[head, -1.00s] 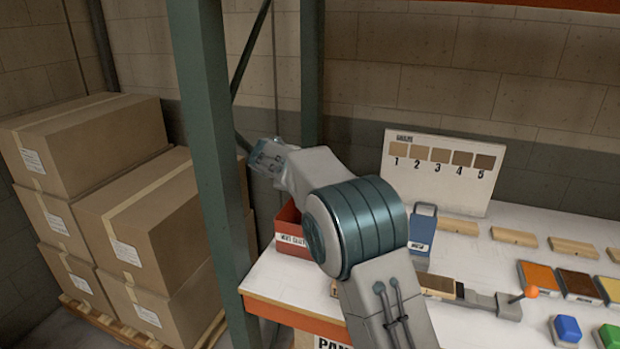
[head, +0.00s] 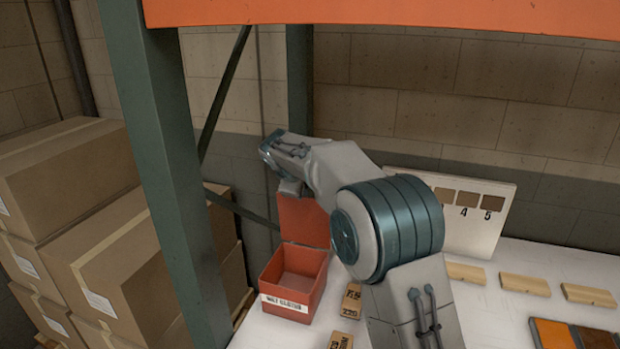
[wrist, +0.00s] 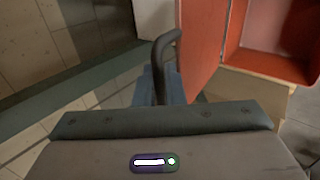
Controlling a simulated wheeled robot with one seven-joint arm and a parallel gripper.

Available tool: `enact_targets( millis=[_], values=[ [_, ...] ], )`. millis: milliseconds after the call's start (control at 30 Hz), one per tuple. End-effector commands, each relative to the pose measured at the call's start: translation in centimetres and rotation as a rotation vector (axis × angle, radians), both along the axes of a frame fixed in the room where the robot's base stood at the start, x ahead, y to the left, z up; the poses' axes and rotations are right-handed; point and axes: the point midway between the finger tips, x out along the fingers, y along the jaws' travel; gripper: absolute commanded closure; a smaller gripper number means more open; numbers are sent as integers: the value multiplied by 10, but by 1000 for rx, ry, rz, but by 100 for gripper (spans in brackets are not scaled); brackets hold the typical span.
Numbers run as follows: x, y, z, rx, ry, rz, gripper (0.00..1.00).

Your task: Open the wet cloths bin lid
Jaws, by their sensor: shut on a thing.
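The red wet cloths bin (head: 287,308), with a white front label, stands at the left end of the white shelf. Its red lid (head: 303,222) stands raised, about upright, at the back of the bin. The bin looks empty inside. My gripper (head: 290,188) is at the lid's upper edge, with its fingertips small and partly hidden by my wrist. In the wrist view, my gripper (wrist: 160,85) is shut on a dark curved handle (wrist: 166,50) beside the red lid (wrist: 203,40). The open bin (wrist: 275,65) shows at the upper right.
A green rack post (head: 165,170) stands left of the bin, near stacked cardboard boxes (head: 70,200). An orange beam (head: 380,15) crosses above. Small labelled blocks (head: 351,300) and wooden pieces (head: 524,284) lie to the right. A sample board (head: 480,235) stands behind.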

Motion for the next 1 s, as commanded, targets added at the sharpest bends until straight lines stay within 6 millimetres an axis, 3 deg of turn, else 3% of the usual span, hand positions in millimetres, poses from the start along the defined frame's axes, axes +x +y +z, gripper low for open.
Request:
enact_targets(
  millis=[667, 700, 733, 1000],
  values=[
    [0, 6, 1, 13, 39, 13, 100],
    [0, 6, 1, 13, 39, 13, 79],
    [0, 6, 1, 13, 39, 13, 74],
    [0, 6, -1, 11, 43, 11, 74]
  ],
)
